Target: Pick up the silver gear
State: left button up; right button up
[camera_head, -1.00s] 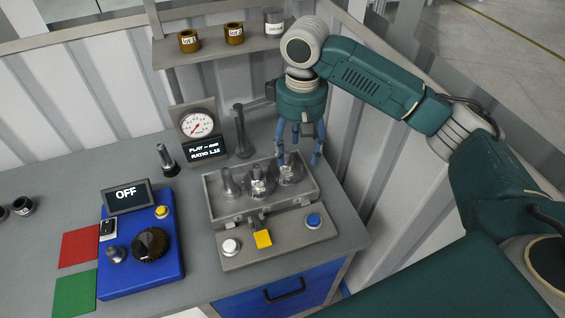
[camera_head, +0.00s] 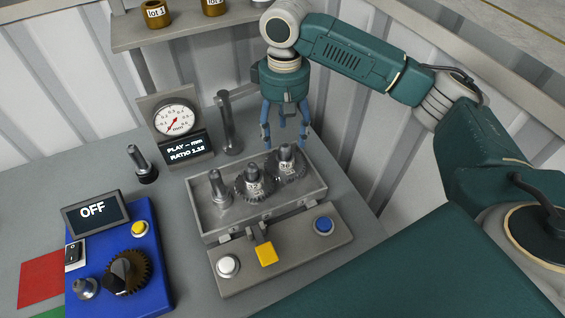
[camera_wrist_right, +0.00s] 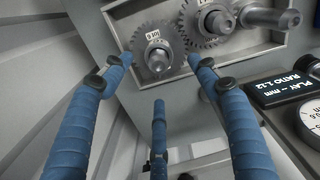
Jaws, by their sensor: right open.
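Two silver-grey toothed gears sit on posts in the open grey tray (camera_head: 313,198): a right one (camera_head: 297,170) and a left one (camera_head: 244,190). My right gripper (camera_head: 284,138) points down, open and empty, above and just behind the right gear. In the right wrist view the blue fingers of my right gripper (camera_wrist_right: 160,75) are spread. A labelled gear (camera_wrist_right: 142,48) lies just beyond them, between the two upper fingertips, and the other gear (camera_wrist_right: 192,38) partly overlaps it. I see no clear contact. My left gripper is out of view.
A bare post (camera_head: 218,188) stands left of the gears. A gauge with display (camera_head: 175,130) and a tall post (camera_head: 228,120) stand behind the tray. A blue unit (camera_head: 160,285) with a brown gear (camera_head: 138,262) is at the left. A ribbed wall (camera_head: 360,140) is close behind.

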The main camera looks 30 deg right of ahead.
aim_at(285, 155)
jog(key=f, duration=0.3)
jog(key=shift+s, duration=0.4)
notch_tip(285, 155, down, 5)
jog(key=p, duration=0.2)
jog(key=shift+p, duration=0.3)
jog(key=shift+f, duration=0.25)
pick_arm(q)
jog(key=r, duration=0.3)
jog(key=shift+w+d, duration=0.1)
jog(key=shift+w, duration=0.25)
pick_arm(e)
jog(key=shift+w, duration=0.1)
jog(key=c, duration=1.2)
